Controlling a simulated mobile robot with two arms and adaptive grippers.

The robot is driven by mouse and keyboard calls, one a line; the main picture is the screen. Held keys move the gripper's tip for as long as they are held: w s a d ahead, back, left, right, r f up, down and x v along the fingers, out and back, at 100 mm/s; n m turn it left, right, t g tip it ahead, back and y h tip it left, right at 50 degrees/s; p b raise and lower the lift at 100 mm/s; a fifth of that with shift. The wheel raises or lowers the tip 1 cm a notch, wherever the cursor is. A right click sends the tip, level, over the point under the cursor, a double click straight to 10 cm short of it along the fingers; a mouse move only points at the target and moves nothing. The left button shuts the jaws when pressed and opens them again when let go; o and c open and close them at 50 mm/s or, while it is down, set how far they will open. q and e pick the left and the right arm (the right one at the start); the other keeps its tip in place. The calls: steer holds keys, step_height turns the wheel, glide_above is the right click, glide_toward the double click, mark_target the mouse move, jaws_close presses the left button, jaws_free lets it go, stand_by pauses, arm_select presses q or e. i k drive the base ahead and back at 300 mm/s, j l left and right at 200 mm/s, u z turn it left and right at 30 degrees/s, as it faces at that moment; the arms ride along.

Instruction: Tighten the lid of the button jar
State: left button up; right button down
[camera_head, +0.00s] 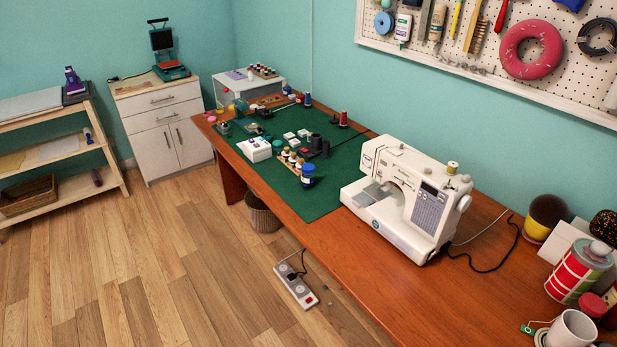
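I cannot tell for certain which container is the button jar. A larger red, white and green can (575,272) with a grey top stands at the right end of the wooden table (440,310). Neither of my grippers is in view.
A white sewing machine (412,195) stands mid-table with a dark cable behind it. Thread spools (293,160) and small boxes crowd the mat. A white mug (571,330) is at the near right.

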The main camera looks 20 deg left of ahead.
mark_target(307, 180)
steer(key=i+j, duration=0.15)
steer(key=j, duration=0.2)
steer(key=i+j, duration=0.15)
steer(key=j, duration=0.25)
steer(key=i+j, duration=0.15)
steer(key=j, duration=0.2)
steer(key=i+j, duration=0.15)
steer(key=j, duration=0.2)
steer(key=i+j, duration=0.15)
steer(key=j, duration=0.25)
steer(key=i+j+u, duration=0.1)
steer(key=j, duration=0.25)
steer(key=i+j, duration=0.2)
steer(key=j, duration=0.15)
